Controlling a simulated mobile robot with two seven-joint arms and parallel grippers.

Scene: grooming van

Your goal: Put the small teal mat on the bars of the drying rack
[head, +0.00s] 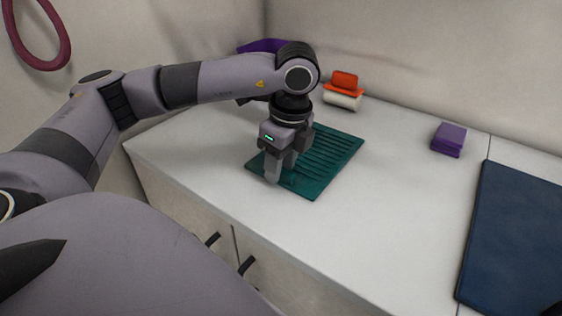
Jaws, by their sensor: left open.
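A teal slab with a row of parallel dark slots and bars (335,150) lies flat on the white counter; it looks like the drying rack. Its near-left part (312,187) looks smoother, without clear slots. I cannot tell whether this is the small teal mat lying on the bars or part of the rack itself. My left gripper (281,172) points down over this near-left part, with its jaws open. Its fingers hide some of the teal surface, and I cannot tell whether the tips touch it. My right gripper does not show.
A purple block (449,139) sits at the back right. An orange item (344,82) rests on a rolled white one (342,100) by the wall. A purple item (262,46) is partly behind my arm. A dark blue pad (520,235) lies at right. The counter (390,215) between is clear.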

